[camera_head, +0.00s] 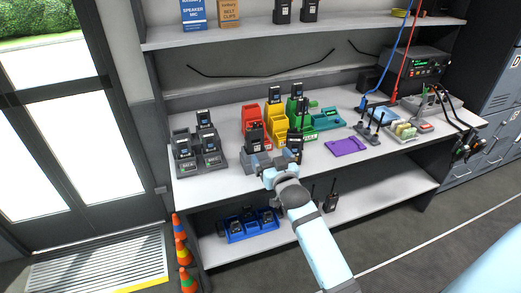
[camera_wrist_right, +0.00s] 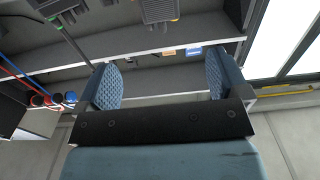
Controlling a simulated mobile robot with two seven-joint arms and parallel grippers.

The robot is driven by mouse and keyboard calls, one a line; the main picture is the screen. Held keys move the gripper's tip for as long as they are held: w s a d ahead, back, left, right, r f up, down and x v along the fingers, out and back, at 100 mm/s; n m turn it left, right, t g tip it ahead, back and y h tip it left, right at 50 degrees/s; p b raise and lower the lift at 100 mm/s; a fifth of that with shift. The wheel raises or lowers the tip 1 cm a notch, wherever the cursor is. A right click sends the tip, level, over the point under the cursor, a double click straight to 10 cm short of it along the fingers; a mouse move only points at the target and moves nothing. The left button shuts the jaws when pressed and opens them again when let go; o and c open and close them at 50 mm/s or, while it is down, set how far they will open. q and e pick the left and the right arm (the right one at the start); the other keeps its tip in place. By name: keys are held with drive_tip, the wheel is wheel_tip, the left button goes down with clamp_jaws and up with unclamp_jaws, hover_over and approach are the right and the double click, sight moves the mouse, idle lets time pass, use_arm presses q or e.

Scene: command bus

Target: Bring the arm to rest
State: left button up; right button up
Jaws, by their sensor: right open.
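My right arm reaches in from the lower right of the head view, light blue and grey. My right gripper (camera_head: 270,160) is at the front edge of the white workbench (camera_head: 225,187). In the right wrist view its two blue padded fingers (camera_wrist_right: 163,84) stand wide apart with nothing between them. In the head view, black radios (camera_head: 255,138) show just behind the gripper; whether it touches anything there cannot be told. My left gripper is not in view.
Grey chargers with radios (camera_head: 199,150) stand at the bench's left. Red (camera_head: 256,121), yellow and green bins stand behind the gripper. A purple tray (camera_head: 345,147) lies to the right. A lower shelf holds a blue tray (camera_head: 250,231). Small cones (camera_head: 181,250) stand at the left.

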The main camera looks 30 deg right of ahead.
drive_tip(key=s+a+f+n+g+y, duration=0.3)
drive_tip(key=s+a+f, duration=0.65)
drive_tip(key=s, duration=0.35)
drive_tip(key=s+a+f+n+g+y, duration=0.2)
drive_tip(key=s+a+f+g+y, duration=0.2)
drive_tip(key=s+a+f, duration=0.7)
drive_tip(key=s+d+r+p, duration=0.1)
drive_tip(key=r+p, duration=0.5)
drive_tip(key=s+d+r+p, duration=0.2)
drive_tip(key=r+p, duration=0.4)
drive_tip(key=shift+s+d+p, duration=0.15)
drive_tip(key=shift+d+p, duration=0.1)
drive_tip(key=shift+p, duration=0.15)
drive_tip(key=shift+r, duration=0.15)
